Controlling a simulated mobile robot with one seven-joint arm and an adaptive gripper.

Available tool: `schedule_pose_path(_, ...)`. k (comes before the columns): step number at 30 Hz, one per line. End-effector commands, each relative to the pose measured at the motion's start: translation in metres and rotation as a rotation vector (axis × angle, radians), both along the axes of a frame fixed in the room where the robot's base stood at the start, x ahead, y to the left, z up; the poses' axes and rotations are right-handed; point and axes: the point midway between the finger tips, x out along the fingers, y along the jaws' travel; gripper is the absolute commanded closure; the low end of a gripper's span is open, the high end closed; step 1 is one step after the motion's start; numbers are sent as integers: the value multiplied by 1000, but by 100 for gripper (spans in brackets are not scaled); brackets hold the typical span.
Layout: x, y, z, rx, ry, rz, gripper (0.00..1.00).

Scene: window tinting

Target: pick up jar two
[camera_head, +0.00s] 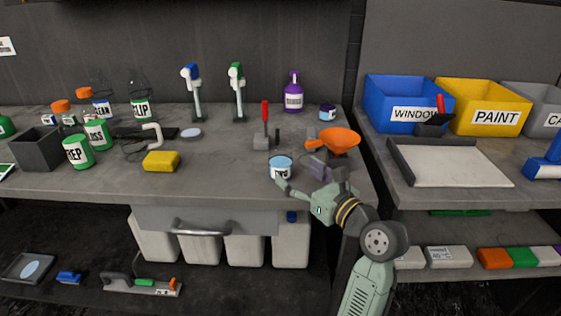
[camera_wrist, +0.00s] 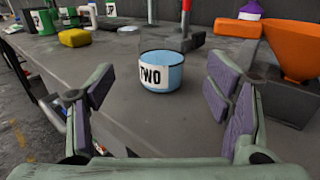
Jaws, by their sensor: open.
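Jar two is a small light-blue open jar (camera_wrist: 162,72) with a white label reading TWO. It stands upright on the grey workbench (camera_wrist: 120,112), and it also shows near the bench's front right part in the head view (camera_head: 281,167). My gripper (camera_wrist: 158,98) is open with purple-padded fingers. In the wrist view the jar lies ahead, between the two fingers and a little beyond them, and I see no contact. In the head view my gripper (camera_head: 300,190) is just right of and in front of the jar, covering a little of its lower part.
An orange funnel (camera_head: 339,141) on a dark holder stands close to the right of my gripper. A red-handled tool (camera_head: 265,125) stands behind the jar. A yellow sponge (camera_head: 161,161) lies to the left, with clear bench between it and the jar.

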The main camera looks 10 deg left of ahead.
Motion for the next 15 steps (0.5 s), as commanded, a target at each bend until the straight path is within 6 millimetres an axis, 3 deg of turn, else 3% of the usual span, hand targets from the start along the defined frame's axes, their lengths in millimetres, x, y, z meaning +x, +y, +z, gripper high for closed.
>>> schedule_pose_path(15, 43, 46, 7, -2, -2, 1, 28)
